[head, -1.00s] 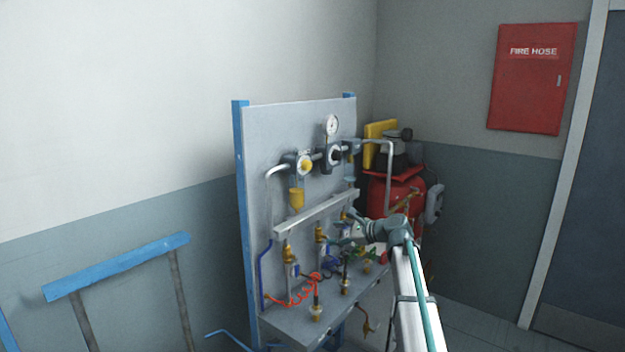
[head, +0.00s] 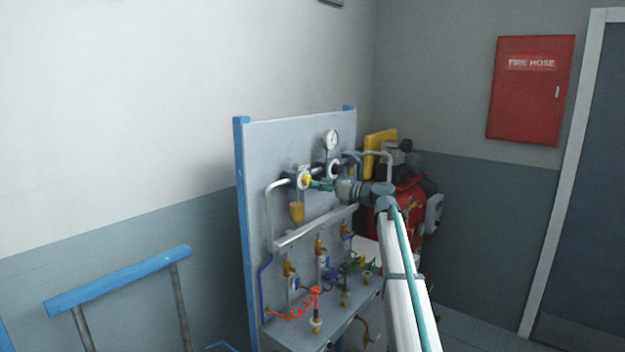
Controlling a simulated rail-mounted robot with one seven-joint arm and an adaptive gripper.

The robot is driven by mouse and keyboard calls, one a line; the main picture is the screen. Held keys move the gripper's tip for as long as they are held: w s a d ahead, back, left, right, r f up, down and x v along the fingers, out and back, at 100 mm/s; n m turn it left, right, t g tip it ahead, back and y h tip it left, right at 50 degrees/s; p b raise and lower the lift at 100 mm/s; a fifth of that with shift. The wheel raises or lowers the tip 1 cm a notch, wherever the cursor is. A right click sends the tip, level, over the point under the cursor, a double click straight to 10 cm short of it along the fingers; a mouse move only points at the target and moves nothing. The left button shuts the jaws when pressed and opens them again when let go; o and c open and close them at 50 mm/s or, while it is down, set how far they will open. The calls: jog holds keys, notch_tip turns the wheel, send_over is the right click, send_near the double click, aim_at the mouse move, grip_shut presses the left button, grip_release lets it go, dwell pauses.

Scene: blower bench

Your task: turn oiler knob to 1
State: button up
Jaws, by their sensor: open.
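The yellow knob (head: 304,181) sits on the front of the oiler body, in the pipe run on the grey panel, with a small dial plate around it. The oiler's yellow bowl (head: 297,212) hangs below. My gripper (head: 313,184) is open at the knob's right side, with its fingertips at or very close to the knob. I cannot tell whether they touch it. The knob's setting and the dial marks are too small to read.
A pressure gauge (head: 331,140) and a dark round regulator knob (head: 335,169) are just right of the oiler. A ledge (head: 310,229) runs below, above several brass fittings and a coiled red hose (head: 300,305). A red compressor tank (head: 400,215) stands behind my arm.

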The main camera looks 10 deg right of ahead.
aim_at(307, 180)
jog(key=shift+p+x, duration=0.45)
jog(key=shift+x, duration=1.45)
jog(key=shift+c, duration=0.2)
grip_shut()
